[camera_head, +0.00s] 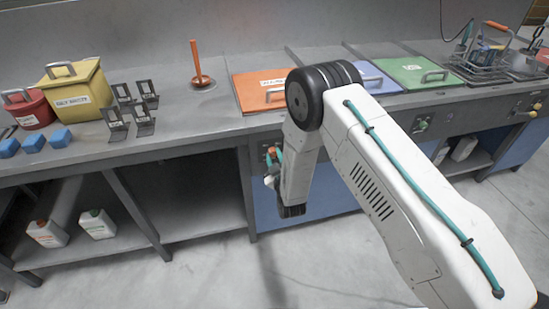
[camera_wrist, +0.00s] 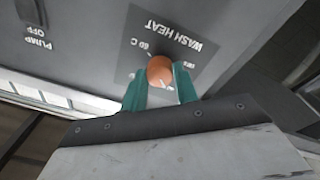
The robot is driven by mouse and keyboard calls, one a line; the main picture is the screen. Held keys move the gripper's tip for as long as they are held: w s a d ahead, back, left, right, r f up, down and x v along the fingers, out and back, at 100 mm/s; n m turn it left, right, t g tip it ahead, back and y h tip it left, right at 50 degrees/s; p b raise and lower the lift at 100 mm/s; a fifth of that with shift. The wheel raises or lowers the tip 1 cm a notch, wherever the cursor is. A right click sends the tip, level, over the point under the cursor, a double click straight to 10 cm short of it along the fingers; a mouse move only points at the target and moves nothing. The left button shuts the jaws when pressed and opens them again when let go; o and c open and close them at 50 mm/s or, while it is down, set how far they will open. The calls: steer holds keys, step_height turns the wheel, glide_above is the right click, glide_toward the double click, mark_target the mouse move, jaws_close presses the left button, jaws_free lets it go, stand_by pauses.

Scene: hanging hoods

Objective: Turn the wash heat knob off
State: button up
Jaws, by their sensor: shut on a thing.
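The wash heat knob (camera_wrist: 160,69) is a round orange knob on a dark plate (camera_wrist: 185,28) marked "WASH HEAT", which appears upside down in the wrist view. A "60 C" mark shows beside it; another mark is partly hidden by a finger. A small pale mark shows on the knob's lower right edge. My gripper (camera_wrist: 161,90) has teal fingers on both sides of the knob and is shut on it. In the head view the orange knob (camera_head: 275,150) shows small on the front panel under the orange lid, with my gripper (camera_head: 272,163) at it, partly behind my arm.
A pump switch (camera_wrist: 28,10) labelled "PUMP OFF" is on the same panel. Orange (camera_head: 258,90), blue (camera_head: 372,75) and green (camera_head: 418,73) lids lie on the counter. A green knob (camera_head: 421,125) is farther right on the front. The floor (camera_head: 200,275) before the counter is clear.

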steer(key=n+y, duration=0.1)
steer(key=n, duration=0.6)
steer(key=shift+d+n, duration=0.1)
steer(key=shift+n, duration=0.3)
steer(key=n, duration=0.3)
steer(key=shift+n+g, duration=0.4)
steer(key=shift+n, duration=1.8)
steer(key=o, duration=1)
steer(key=shift+c, duration=0.2)
steer(key=v, duration=0.7)
steer(key=shift+s+d, duration=0.25)
steer(key=shift+s, duration=0.1)
